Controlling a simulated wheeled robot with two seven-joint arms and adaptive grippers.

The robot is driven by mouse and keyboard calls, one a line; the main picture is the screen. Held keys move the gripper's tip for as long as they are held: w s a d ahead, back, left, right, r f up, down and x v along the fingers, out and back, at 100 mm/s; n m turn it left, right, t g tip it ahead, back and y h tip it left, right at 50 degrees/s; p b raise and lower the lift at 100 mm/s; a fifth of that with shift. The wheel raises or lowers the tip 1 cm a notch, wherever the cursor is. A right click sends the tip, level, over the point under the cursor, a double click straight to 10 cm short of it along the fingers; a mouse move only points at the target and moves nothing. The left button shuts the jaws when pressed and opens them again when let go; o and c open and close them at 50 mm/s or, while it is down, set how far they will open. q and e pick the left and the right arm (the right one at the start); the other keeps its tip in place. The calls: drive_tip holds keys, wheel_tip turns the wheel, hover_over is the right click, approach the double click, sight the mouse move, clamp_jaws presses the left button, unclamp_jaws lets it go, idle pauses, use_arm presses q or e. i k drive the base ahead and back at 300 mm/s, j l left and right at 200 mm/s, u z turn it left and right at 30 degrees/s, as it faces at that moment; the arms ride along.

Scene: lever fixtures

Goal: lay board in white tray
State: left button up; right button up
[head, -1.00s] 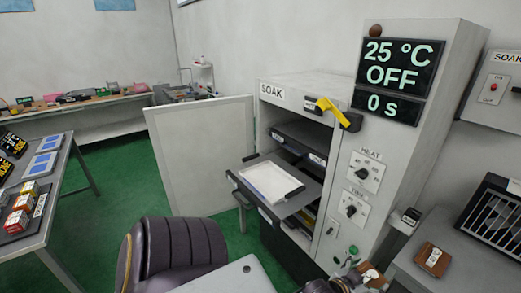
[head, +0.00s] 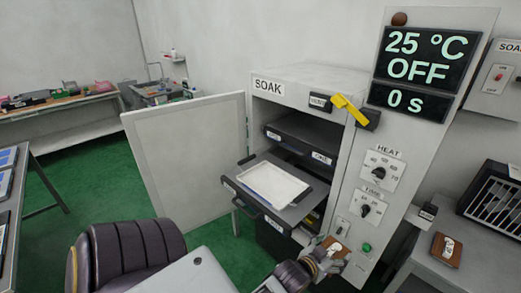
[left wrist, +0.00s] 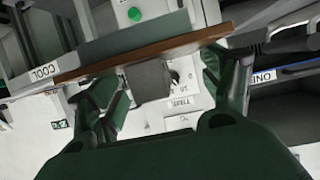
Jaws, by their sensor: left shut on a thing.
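The board (head: 340,247), a small brown plate with a pale part on it, is in my left gripper (head: 324,256) at the bottom of the head view. In the left wrist view the board shows edge-on as a brown strip (left wrist: 150,49) between the fingers (left wrist: 160,90), with a grey block on it. The gripper is shut on it. The white tray (head: 272,186) lies empty on a dark pulled-out shelf of the SOAK cabinet. The board is to the right of the tray and nearer to me, apart from it. My right gripper is not in view.
The white cabinet door (head: 190,160) stands open at the left. A yellow lever (head: 350,109) sits at the cabinet's top right. Another brown board (head: 447,250) lies on the grey right-hand bench (head: 430,275). A green button (head: 366,247) is close to the held board.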

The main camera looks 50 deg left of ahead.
sight(272, 184)
drive_tip(key=k+j, duration=0.1)
drive_tip(key=j, duration=0.45)
drive_tip(key=k+j+u, duration=0.15)
drive_tip(key=j, duration=1)
drive_tip(key=k+u, duration=0.05)
